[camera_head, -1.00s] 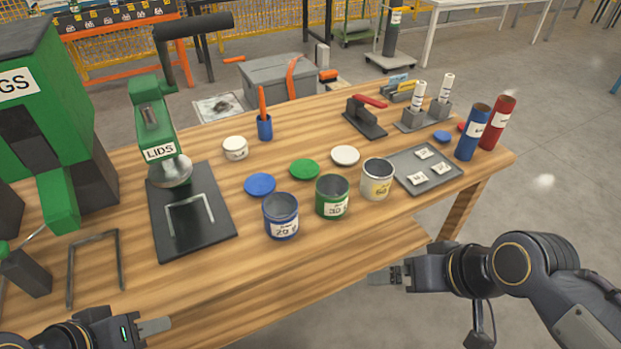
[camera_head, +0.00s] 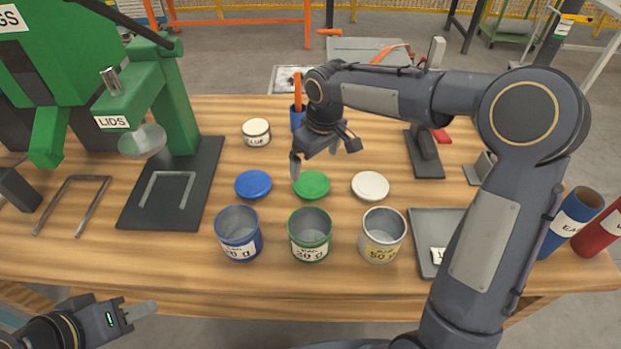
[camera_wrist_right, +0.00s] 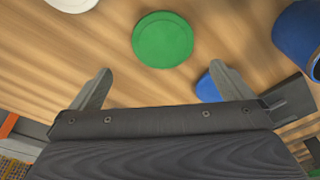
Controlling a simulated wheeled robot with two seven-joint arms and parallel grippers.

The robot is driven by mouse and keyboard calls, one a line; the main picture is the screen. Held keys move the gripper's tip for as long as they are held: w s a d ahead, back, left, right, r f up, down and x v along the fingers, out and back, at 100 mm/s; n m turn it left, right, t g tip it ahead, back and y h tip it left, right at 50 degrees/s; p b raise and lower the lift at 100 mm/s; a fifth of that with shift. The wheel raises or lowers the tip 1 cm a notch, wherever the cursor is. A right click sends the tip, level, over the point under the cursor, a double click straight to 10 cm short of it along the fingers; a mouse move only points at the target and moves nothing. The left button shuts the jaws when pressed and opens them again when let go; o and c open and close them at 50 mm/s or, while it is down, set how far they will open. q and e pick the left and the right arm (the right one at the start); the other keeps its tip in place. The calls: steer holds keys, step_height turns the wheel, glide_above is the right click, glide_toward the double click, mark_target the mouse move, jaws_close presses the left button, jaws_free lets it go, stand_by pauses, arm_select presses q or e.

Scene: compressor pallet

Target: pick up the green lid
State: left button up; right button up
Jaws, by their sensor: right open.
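The green lid (camera_head: 312,185) lies flat on the wooden table between a blue lid (camera_head: 253,184) and a white lid (camera_head: 370,186). My right gripper (camera_head: 322,158) is open and empty above the table, at the far side of the green lid. In the right wrist view, the green lid (camera_wrist_right: 162,40) shows whole, just beyond the two spread fingertips (camera_wrist_right: 160,72) and not between them. My left gripper (camera_head: 138,310) is at the lower left, off the table's front edge; its finger opening cannot be made out.
Blue (camera_head: 238,234), green (camera_head: 310,235) and yellow-labelled (camera_head: 381,235) open cans stand in front of the lids. A white tub (camera_head: 256,131) stands behind. A green press (camera_head: 165,95) is at left. My right arm hides part of the right side, including part of a grey tray (camera_head: 425,245).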

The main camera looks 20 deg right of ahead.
mark_target(311, 184)
steer(key=shift+w+a+f, duration=0.1)
steer(key=shift+w+f, duration=0.05)
steer(key=shift+f, duration=0.3)
steer(key=f, duration=0.7)
steer(key=shift+a, duration=0.25)
steer(key=shift+r, duration=0.1)
steer(key=shift+c, duration=0.3)
steer(key=c, duration=0.8)
steer(key=shift+c, duration=0.2)
steer(key=shift+r, duration=0.15)
